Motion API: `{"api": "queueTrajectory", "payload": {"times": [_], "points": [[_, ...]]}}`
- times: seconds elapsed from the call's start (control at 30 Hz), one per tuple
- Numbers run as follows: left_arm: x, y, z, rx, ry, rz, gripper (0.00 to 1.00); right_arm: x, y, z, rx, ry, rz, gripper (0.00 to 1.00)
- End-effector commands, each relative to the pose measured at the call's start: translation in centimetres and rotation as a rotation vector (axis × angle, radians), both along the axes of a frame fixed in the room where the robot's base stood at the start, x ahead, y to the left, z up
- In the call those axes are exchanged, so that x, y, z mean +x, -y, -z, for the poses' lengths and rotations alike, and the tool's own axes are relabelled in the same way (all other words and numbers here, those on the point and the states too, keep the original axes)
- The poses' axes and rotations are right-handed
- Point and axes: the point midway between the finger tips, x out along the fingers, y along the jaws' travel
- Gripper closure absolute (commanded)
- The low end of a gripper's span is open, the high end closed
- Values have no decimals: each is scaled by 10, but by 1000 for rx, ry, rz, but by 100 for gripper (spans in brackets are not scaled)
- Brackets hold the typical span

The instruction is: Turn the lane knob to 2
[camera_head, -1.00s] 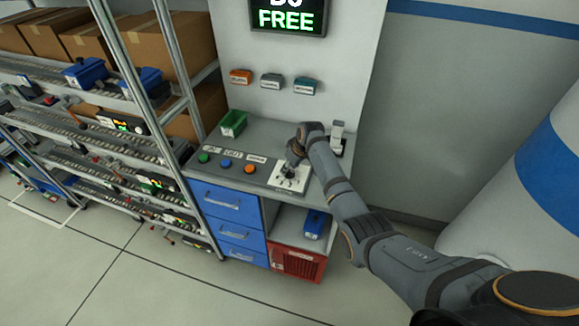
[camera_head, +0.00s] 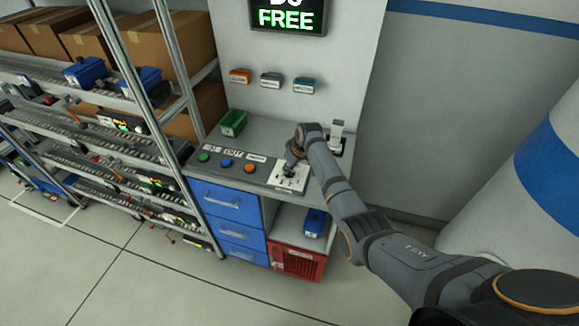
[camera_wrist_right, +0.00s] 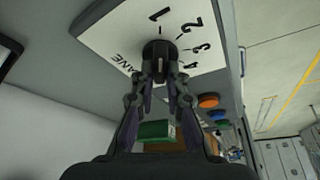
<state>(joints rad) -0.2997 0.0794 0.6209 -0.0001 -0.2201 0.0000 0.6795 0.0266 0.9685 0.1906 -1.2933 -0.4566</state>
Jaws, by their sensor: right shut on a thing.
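The lane knob (camera_wrist_right: 158,47) is a dark round knob on a white plate (camera_wrist_right: 110,35) marked LANE with the numbers 1 to 4. My right gripper (camera_wrist_right: 160,75) is shut on the knob, with its two fingers at the knob's sides. Which number the knob points to is not clear. In the head view the plate (camera_head: 289,182) lies at the right end of the desk's button panel, with my right gripper (camera_head: 289,170) over it. The knob is largely hidden there. My left gripper is not in view.
Green, blue and orange buttons (camera_head: 227,162) sit left of the plate. A green bin (camera_head: 233,122) stands at the desk's back left. A small stand (camera_head: 336,137) is close to my right wrist. A roller rack (camera_head: 130,160) stands at the left.

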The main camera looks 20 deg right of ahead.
Motion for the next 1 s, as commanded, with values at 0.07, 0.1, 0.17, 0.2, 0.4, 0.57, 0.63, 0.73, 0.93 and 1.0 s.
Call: {"api": "queueTrajectory", "payload": {"times": [0.07, 0.1, 0.17, 0.2, 0.4, 0.57, 0.63, 0.73, 0.93, 1.0], "points": [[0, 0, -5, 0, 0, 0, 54, 0, -1, -2, 0, -1, 28, 100], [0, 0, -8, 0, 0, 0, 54, 0, -1, -2, 1, 0, 46, 100], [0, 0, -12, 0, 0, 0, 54, 0, -1, -3, 0, -1, 82, 100], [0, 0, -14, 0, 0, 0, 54, 0, -1, -3, 2, -1, 109, 100], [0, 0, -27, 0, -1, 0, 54, 0, -2, -3, 1, -2, 268, 100], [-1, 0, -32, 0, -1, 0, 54, 0, -1, -2, 1, 0, 395, 100], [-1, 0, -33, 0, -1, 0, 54, 0, -2, -1, 1, -1, 445, 100], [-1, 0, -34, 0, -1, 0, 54, 0, -1, -1, 1, 0, 509, 100], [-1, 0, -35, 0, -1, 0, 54, 0, -1, 0, 1, 0, 606, 100], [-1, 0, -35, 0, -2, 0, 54, 0, -1, 0, -1, 0, 628, 100]]}}
